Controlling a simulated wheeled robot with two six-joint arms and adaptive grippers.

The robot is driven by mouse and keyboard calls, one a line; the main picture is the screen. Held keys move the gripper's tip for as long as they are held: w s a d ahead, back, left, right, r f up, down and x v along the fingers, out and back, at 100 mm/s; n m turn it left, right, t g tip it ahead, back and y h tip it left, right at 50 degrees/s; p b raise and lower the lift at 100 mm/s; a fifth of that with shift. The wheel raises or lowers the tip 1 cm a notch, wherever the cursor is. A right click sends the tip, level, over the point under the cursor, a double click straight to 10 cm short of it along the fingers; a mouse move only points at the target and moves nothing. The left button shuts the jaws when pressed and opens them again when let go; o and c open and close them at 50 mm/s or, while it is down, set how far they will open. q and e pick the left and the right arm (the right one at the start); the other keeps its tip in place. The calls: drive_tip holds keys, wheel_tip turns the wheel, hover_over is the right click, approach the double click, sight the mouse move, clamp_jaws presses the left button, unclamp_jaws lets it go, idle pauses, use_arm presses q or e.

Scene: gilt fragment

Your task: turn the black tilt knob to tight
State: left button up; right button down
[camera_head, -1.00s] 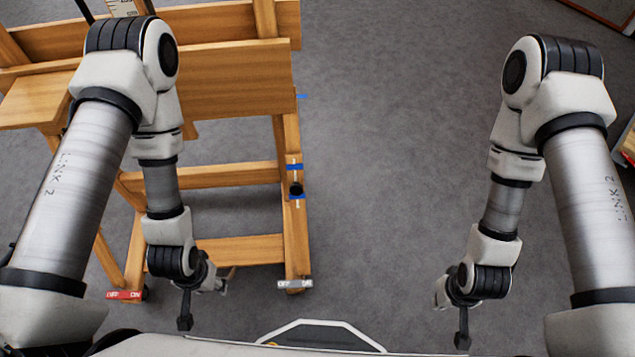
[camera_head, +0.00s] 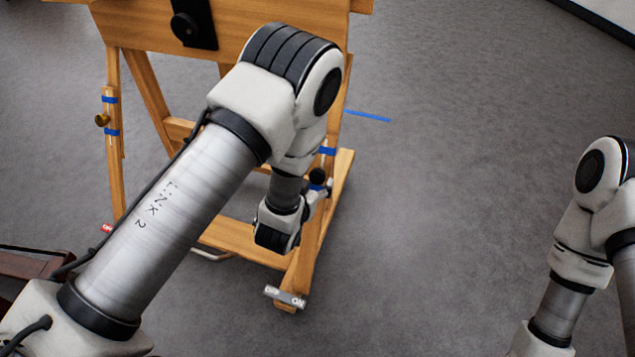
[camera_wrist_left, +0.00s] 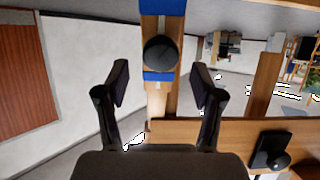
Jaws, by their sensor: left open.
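A round black knob (camera_head: 317,175) sits on the easel's right post, with blue tape above it. I cannot tell the remaining distance. My right gripper is out of view.
The wooden easel (camera_head: 226,72) stands ahead. Another black knob (camera_head: 185,27) sits on its black plate, and a brass knob (camera_head: 102,119) on its left post. Grey floor (camera_head: 450,170) is clear to the right.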

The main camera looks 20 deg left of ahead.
sight(316, 177)
use_arm(q)
drive_tip(key=x, duration=0.4)
drive_tip(key=shift+f+b, duration=0.15)
drive_tip(key=shift+b, duration=0.25)
drive_tip(key=c, duration=1.1)
